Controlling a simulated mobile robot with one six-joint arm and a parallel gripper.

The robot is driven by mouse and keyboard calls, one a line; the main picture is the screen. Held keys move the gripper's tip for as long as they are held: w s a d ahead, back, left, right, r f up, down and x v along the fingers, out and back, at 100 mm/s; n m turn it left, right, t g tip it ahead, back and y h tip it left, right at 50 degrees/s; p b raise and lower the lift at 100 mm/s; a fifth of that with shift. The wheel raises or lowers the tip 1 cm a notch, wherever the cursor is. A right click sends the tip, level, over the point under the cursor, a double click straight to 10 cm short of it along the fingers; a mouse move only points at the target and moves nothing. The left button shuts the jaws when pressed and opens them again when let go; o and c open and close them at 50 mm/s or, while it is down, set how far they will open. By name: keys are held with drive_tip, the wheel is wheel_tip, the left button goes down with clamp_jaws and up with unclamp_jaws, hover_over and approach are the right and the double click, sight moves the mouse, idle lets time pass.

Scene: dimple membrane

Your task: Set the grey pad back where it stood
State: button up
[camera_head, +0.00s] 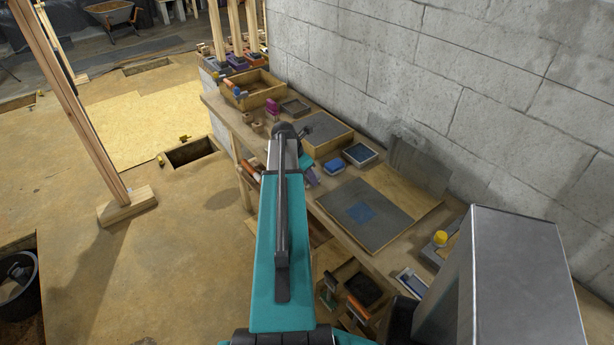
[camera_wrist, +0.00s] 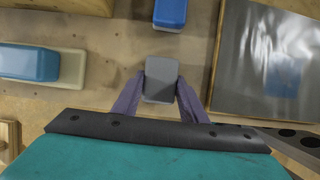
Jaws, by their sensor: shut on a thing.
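The grey pad (camera_wrist: 161,79) is a small block with rounded corners, between the two purple fingers of my gripper (camera_wrist: 160,96) in the wrist view. The fingers are shut on its sides. Wooden bench top shows around it; I cannot tell whether the pad touches the bench or hangs just above it. In the head view a purple part of my gripper (camera_head: 310,174) shows beside the bench, past the end of my teal arm. The pad itself cannot be made out there.
A blue block (camera_wrist: 170,13) lies just beyond the pad, and a blue-topped block (camera_wrist: 28,63) lies to the left. A board with a dark grey sheet (camera_wrist: 228,60) is close on the right. The wooden bench (camera_head: 395,258) runs along a block wall. A wooden tray (camera_head: 262,96) stands farther back.

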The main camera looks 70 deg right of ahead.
drive_tip(key=shift+f, duration=0.25)
drive_tip(key=o, duration=1)
drive_tip(key=shift+b, duration=0.35)
drive_tip(key=shift+b+v, duration=1.05)
drive_tip(key=shift+v, duration=1.4)
drive_tip(key=b+v, duration=0.1)
drive_tip(key=v, duration=0.8)
drive_tip(key=shift+d, duration=0.1)
